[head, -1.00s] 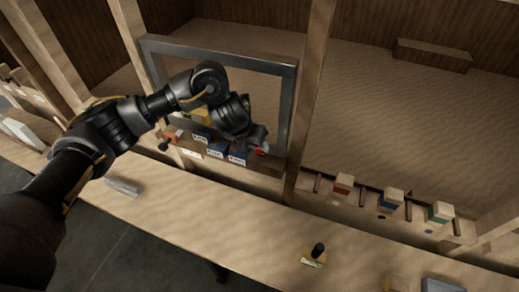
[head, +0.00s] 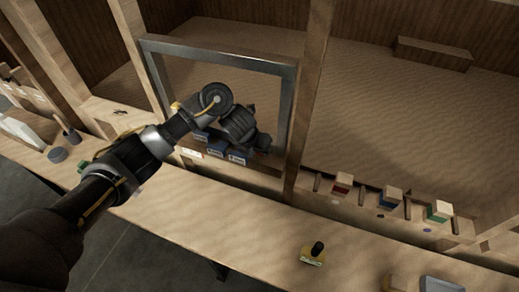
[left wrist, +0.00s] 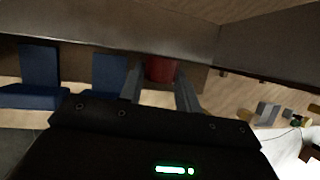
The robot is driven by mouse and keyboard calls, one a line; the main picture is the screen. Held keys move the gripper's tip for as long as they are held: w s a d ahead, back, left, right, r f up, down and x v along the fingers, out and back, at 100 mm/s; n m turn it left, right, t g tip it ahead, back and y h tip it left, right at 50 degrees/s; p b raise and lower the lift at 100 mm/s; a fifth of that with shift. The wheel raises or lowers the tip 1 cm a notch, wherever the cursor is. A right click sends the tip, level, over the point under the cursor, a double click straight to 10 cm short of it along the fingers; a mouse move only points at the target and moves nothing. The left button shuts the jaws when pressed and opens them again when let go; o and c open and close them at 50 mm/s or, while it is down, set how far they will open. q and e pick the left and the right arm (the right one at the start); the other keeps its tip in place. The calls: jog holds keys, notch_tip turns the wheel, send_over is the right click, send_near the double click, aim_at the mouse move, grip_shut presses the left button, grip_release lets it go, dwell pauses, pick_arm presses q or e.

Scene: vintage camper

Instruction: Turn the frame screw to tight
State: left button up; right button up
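The grey metal frame (head: 222,56) stands upright behind the counter. A red knob-like part (left wrist: 160,69), apparently the frame screw, shows in the left wrist view just below the frame's grey bar (left wrist: 110,32). My left gripper (left wrist: 160,92) has its two fingers apart, one on each side of the red part. I cannot tell whether they touch it. In the head view my left gripper (head: 262,145) is at the frame's lower right corner and hides the red part. My right gripper is not in view.
Blue labelled blocks (head: 236,158) sit along the frame's lower edge, left of the gripper; they also show in the left wrist view (left wrist: 38,75). A black-knobbed yellow item (head: 314,255) stands on the counter (head: 250,225). Several coloured blocks (head: 388,199) line a rail at right.

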pick_arm(q)
jog(key=c, duration=0.4)
jog(key=shift+d+r+m+y, duration=0.1)
jog(key=shift+d+m+y, duration=0.2)
jog(key=shift+y, duration=0.7)
jog(key=shift+s+d+t+y, duration=0.1)
jog(key=shift+s+t+y, duration=0.05)
jog(key=shift+t+y, duration=0.55)
jog(key=o, duration=1)
